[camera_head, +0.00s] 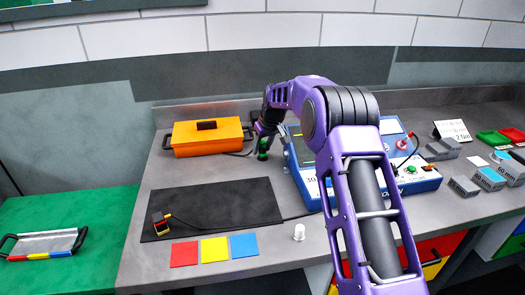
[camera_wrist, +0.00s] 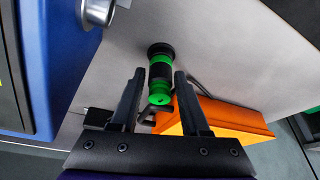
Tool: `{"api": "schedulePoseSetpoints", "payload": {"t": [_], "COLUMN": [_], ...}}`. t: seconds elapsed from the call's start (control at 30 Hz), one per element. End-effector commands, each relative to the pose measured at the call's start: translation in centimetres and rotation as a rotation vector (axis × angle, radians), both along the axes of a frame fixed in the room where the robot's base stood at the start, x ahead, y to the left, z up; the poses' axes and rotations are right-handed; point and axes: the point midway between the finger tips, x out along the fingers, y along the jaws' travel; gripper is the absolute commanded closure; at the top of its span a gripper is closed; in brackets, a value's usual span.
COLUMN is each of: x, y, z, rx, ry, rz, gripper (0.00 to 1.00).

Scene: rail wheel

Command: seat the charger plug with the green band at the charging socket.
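My gripper (camera_wrist: 159,73) is open, with one black finger on each side of the plug. A gap shows at the left finger; the right one is very close. In the head view my gripper (camera_head: 264,138) is just above the plug, partly hidden by my arm. I cannot pick out the charging socket for sure.
An orange box (camera_head: 207,138) with black handles stands left of the plug. A blue device (camera_head: 304,165) stands to the right, partly behind my arm. A small white object (camera_head: 299,232) stands near the front edge.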

Motion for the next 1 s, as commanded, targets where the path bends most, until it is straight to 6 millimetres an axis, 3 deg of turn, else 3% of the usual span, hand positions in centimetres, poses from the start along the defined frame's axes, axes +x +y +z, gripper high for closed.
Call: {"api": "schedulePoseSetpoints", "payload": {"t": [0.03,0.23,0.67,1.0], "x": [0.0,0.0,0.1,0.1], "y": [0.0,0.0,0.0,0.0], "z": [0.0,0.0,0.9,7.3], "rx": [0.000,0.000,0.001,0.001], "ry": [0.000,0.000,-0.003,-0.003], "rz": [0.000,0.000,0.000,0.000], "gripper": [0.65,1.00,1.00,1.00]}}
